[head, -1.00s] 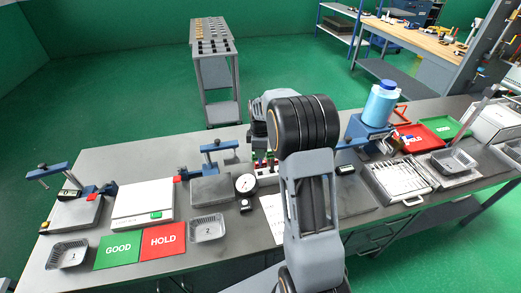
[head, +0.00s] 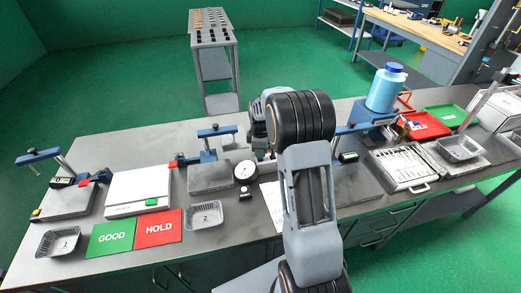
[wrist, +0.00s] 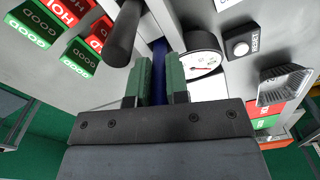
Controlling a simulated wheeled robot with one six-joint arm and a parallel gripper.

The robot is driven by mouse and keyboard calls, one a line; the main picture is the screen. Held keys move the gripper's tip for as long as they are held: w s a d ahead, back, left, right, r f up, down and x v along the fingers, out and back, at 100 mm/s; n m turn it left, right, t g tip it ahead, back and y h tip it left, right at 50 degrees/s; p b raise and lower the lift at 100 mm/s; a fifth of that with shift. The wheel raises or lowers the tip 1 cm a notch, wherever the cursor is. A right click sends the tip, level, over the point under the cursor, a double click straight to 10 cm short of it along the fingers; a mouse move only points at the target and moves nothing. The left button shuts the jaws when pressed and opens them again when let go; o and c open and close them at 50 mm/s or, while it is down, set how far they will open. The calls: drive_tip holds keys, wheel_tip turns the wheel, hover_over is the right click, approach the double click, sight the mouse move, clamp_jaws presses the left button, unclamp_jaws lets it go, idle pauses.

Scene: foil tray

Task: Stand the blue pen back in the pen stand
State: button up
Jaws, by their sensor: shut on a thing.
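In the wrist view my gripper (wrist: 160,80) is shut on the blue pen (wrist: 158,62), a dark blue strip seen end-on between the green finger pads. Most of the pen's length is hidden by the fingers. A thick black cylinder (wrist: 124,36) stands up close to the left finger; I cannot tell whether it is part of the pen stand. The pen stand cannot be made out clearly in either view. In the head view my arm hides the gripper and the pen.
A dial gauge (wrist: 203,52) is just right of the fingers, with a RESET button (wrist: 239,48) beyond. Red and green HOLD and GOOD blocks (wrist: 82,57) are at left. In the head view, tray 2 (head: 190,220) and the HOLD mat (head: 158,240) lie left of my arm.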

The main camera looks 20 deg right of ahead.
drive_tip(key=shift+f+b, duration=0.35)
drive_tip(key=shift+f, duration=0.3)
idle(0.5)
drive_tip(key=o, duration=0.8)
drive_tip(key=shift+r, duration=0.1)
drive_tip(key=shift+r+p, duration=1.95)
drive_tip(key=shift+r, duration=1)
